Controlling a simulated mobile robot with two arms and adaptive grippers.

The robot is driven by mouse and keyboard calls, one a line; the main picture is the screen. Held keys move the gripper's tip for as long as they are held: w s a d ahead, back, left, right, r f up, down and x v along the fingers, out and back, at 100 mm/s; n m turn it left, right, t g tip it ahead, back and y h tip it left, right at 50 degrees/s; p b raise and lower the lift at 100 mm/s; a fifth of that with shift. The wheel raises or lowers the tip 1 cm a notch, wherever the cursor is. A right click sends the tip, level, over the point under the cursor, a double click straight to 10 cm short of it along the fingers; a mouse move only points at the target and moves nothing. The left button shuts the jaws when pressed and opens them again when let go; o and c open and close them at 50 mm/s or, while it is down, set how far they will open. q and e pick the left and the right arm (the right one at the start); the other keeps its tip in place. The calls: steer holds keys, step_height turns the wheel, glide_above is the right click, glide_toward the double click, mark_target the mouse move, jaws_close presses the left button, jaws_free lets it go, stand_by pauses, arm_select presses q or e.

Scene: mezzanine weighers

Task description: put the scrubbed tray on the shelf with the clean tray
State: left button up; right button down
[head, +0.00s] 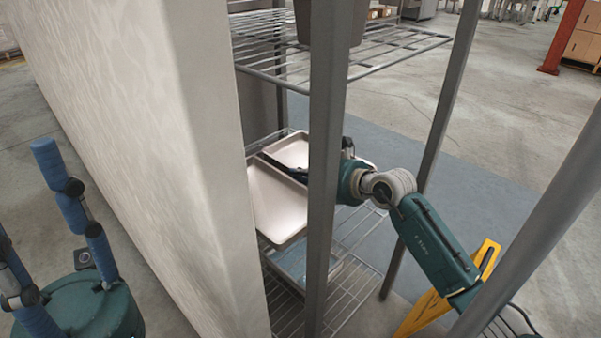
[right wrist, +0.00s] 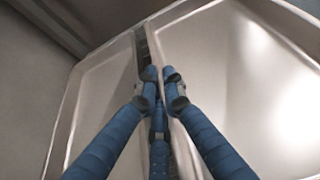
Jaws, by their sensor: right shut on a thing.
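Two pale metal trays lie side by side at the middle level of a wire rack: a nearer tray (head: 275,205), partly behind a post, and a farther tray (head: 291,150). In the right wrist view a left tray (right wrist: 100,100) and a right tray (right wrist: 262,75) have their rims close together. My right gripper (head: 285,168) reaches in from the right and is shut on a tray rim there (right wrist: 161,76). I cannot tell for certain which rim, nor which tray is scrubbed or clean. My left gripper (head: 72,190) is empty, fingers spread, left of the partition.
A rack post (head: 325,190) stands in front of the trays. A pale partition wall (head: 130,130) closes the left side. An upper wire shelf (head: 385,50) holds a dark bin (head: 357,22). A lower wire shelf (head: 345,295) holds a grey flat thing. A yellow piece (head: 430,305) stands at the right.

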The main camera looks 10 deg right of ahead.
steer(key=c, duration=2.2)
jaws_free()
steer(key=shift+s, duration=0.1)
steer(key=p+v, duration=0.3)
steer(key=v, duration=0.9)
steer(key=shift+r+p, duration=0.1)
steer(key=shift+p, duration=0.25)
